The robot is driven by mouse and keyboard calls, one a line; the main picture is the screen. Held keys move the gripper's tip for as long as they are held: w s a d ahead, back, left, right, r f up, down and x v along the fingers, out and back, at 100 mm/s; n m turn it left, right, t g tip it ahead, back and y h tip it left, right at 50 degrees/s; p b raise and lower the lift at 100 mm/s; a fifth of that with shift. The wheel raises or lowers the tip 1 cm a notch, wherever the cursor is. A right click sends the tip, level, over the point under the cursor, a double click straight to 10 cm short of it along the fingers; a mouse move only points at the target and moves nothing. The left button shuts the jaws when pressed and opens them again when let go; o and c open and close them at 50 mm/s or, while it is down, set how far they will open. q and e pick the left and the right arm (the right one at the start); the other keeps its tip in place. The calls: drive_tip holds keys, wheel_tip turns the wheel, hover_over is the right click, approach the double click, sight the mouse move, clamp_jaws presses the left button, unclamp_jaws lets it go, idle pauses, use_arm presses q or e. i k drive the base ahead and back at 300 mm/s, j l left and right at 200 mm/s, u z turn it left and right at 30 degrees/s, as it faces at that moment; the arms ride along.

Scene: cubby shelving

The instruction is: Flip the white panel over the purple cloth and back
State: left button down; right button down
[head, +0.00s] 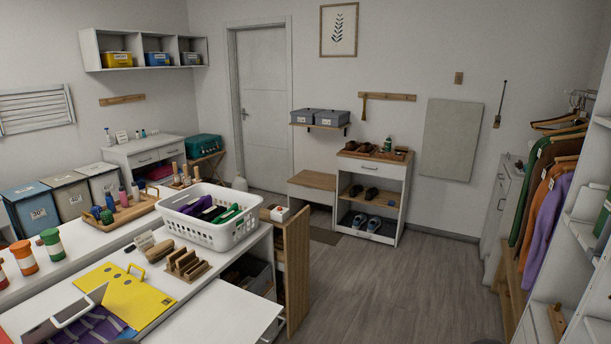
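The purple cloth (84,327) lies on the white table at the lower left, beside a yellow panel (139,301) with a small cutout at its top. Only part of the cloth shows; the bottom edge cuts it off. A pale whitish panel piece (70,312) with a dark slot sits raised and tilted at the cloth's left and upper edge. It looks like the white panel, but I cannot be sure. A flat white surface (220,314) lies to the right of the yellow panel; I cannot tell if it is part of the folding board.
A white basket (211,236) of folded cloths stands behind the board. A wooden slotted rack (187,264) and a brush (160,250) are near the yellow panel. Orange and green-lidded jars (24,257) stand at the left. The floor (400,290) to the right is clear.

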sight(51, 326)
drive_tip(key=u, duration=1.1)
